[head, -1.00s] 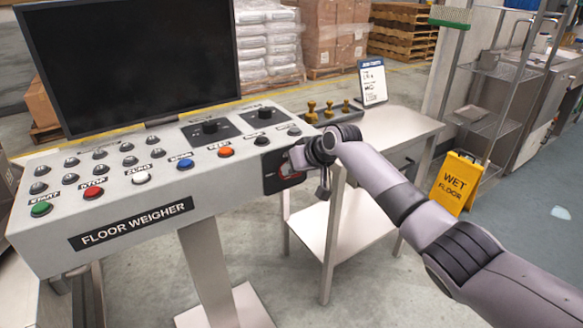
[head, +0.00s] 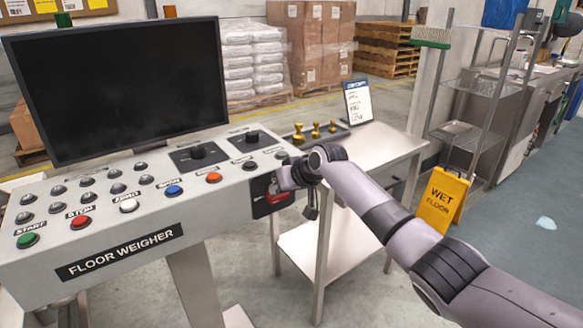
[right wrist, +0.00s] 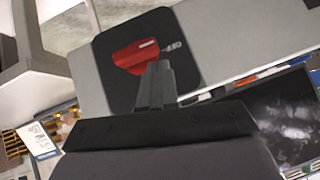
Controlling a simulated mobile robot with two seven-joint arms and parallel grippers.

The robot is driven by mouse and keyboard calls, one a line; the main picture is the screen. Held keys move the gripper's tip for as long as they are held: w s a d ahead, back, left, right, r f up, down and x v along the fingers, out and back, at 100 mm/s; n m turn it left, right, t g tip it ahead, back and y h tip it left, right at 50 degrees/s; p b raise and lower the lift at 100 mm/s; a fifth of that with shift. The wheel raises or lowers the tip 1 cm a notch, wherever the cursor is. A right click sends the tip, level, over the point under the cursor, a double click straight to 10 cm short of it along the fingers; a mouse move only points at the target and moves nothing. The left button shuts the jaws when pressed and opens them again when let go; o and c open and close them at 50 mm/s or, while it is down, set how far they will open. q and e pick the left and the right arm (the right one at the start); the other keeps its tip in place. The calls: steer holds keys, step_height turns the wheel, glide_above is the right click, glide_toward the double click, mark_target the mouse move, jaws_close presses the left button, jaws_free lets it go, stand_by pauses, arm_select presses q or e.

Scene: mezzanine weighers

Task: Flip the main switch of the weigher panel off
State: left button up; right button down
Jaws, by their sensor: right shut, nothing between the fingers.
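The floor weigher panel (head: 220,222) is a pale grey console with colored buttons on its sloped top. Its main switch is a red handle (right wrist: 133,57) on a black plate (right wrist: 108,85), at the right end of the front face. In the head view the black plate (head: 263,206) is partly hidden behind my right gripper (head: 283,181). My right gripper is shut and empty, in front of the plate. In the right wrist view its closed fingertips (right wrist: 158,72) overlap the lower edge of the red handle; I cannot tell whether they touch. My left gripper is out of view.
A dark monitor (head: 115,88) stands behind the panel. A metal side table (head: 375,147) to the right holds a tray of brass weights (head: 316,130) and a small sign (head: 358,102). A yellow wet-floor sign (head: 441,200) stands on the floor beyond my right arm.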

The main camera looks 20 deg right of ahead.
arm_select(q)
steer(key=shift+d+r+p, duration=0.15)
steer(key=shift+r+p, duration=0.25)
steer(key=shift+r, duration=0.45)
arm_select(e)
steer(key=a+r+v, duration=0.1)
steer(key=a+v, duration=0.1)
steer(key=v, duration=0.9)
steer(key=shift+d+r, duration=0.2)
steer(key=shift+r, duration=0.3)
steer(key=s+f+t, duration=0.1)
steer(key=s+f, duration=0.5)
steer(key=f, duration=0.5)
steer(key=s+f, duration=0.6)
steer(key=f, duration=0.5)
steer(key=s+d+f+t+h, duration=0.1)
steer(key=s+f, duration=0.3)
steer(key=s, duration=0.7)
steer(key=s+d+f+h, duration=0.1)
steer(key=s+d+f, duration=0.2)
steer(key=s, duration=0.7)
steer(key=shift+s+f+m+t+h, duration=0.3)
steer(key=shift+s+f+t, duration=0.1)
steer(key=shift+f, duration=0.35)
